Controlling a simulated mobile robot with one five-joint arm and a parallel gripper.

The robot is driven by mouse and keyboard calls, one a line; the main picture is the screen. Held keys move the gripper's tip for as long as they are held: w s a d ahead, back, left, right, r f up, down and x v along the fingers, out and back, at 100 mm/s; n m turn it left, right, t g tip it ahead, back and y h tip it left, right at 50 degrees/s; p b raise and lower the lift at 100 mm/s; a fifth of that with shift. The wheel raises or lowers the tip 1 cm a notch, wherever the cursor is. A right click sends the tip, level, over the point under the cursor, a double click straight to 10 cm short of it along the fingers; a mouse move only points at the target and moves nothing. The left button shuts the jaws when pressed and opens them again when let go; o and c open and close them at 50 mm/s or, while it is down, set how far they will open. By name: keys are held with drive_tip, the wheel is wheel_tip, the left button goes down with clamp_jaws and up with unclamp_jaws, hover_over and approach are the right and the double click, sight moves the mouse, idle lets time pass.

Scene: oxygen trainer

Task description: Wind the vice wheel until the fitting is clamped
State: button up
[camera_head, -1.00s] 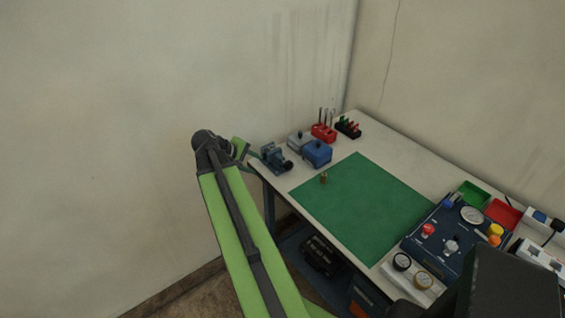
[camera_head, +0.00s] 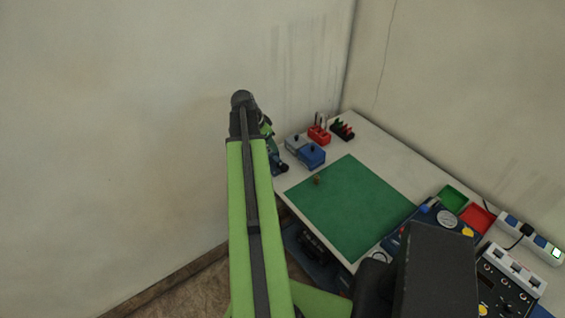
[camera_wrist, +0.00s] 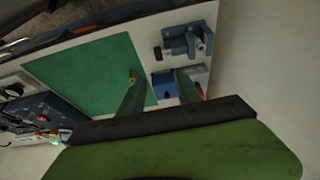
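The blue vice (camera_head: 277,166) stands at the table's far left end, partly hidden behind my arm. It shows more fully in the wrist view (camera_wrist: 180,44), with a dark round part (camera_wrist: 157,53) on one side, perhaps its wheel. A small brass piece (camera_head: 317,179), perhaps the fitting, stands on the green mat near its corner, apart from the vice. It also shows in the wrist view (camera_wrist: 133,75). My gripper (camera_wrist: 160,82) is open, its two green fingers apart with nothing seen held between them. In the wrist view the vice lies beyond the fingertips.
A blue box (camera_head: 311,155) and a grey-blue box (camera_head: 295,142) stand right of the vice. Red (camera_head: 319,135) and black (camera_head: 342,130) racks are behind them. The green mat (camera_head: 350,210) is otherwise clear. A wall is close behind the vice.

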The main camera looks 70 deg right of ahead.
sight(284, 165)
drive_tip(key=b+x, duration=1.6)
drive_tip(key=x, duration=0.2)
drive_tip(key=shift+s+r, duration=0.1)
drive_tip(key=shift+r, duration=0.1)
